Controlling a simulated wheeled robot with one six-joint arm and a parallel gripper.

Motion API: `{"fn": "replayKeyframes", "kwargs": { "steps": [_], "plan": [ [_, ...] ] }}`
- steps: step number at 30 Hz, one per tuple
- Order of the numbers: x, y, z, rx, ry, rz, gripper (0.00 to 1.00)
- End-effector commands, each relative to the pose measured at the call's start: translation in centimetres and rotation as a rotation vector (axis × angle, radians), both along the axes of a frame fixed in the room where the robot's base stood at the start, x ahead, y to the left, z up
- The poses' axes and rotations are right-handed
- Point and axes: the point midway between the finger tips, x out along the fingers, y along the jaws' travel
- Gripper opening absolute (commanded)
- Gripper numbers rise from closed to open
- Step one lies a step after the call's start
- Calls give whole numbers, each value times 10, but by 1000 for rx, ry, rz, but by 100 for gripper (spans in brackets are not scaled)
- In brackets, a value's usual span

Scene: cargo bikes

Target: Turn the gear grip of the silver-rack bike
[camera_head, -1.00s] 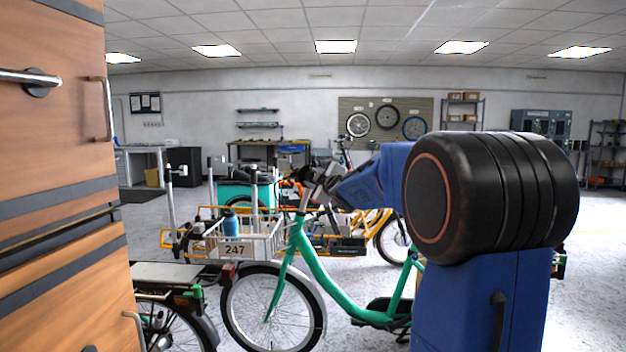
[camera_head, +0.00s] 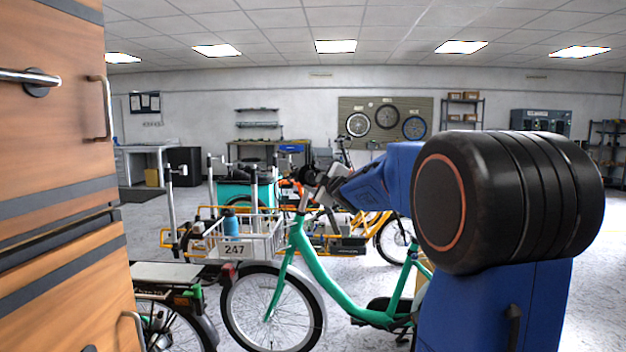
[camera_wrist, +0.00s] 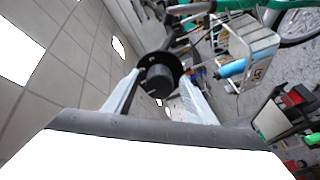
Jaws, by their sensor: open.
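The green bike (camera_head: 335,284) with the silver front rack (camera_head: 265,243) and a 247 plate (camera_head: 234,250) stands in the middle of the head view. Its rack also shows in the wrist view (camera_wrist: 252,40), turned on its side. A black round grip (camera_wrist: 160,76) at the handlebar end faces the wrist camera. My gripper (camera_wrist: 160,80) is open, with one pale finger on each side of the grip. I cannot tell whether the fingers touch it. In the head view my gripper (camera_head: 318,186) is at the handlebar, small and partly mixed with it.
A blue bottle (camera_head: 231,226) stands in the rack. A wooden cabinet (camera_head: 60,200) fills the left edge. A yellow-framed cargo bike (camera_head: 375,232) stands behind the green one, and another bike's rear (camera_head: 165,300) is at lower left. Open floor lies at the right.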

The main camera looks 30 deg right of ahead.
Motion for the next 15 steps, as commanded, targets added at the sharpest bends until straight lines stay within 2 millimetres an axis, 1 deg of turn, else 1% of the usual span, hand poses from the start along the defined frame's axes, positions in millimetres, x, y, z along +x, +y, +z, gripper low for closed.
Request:
{"fn": "replayKeyframes", "kwargs": {
  "steps": [1, 3, 15],
  "plan": [
    [-10, 1, 1, -1, -2, -1, 51],
    [-22, 2, 2, 1, -2, -1, 51],
    [-92, 10, 3, 0, -1, -2, 51]
  ]
}}
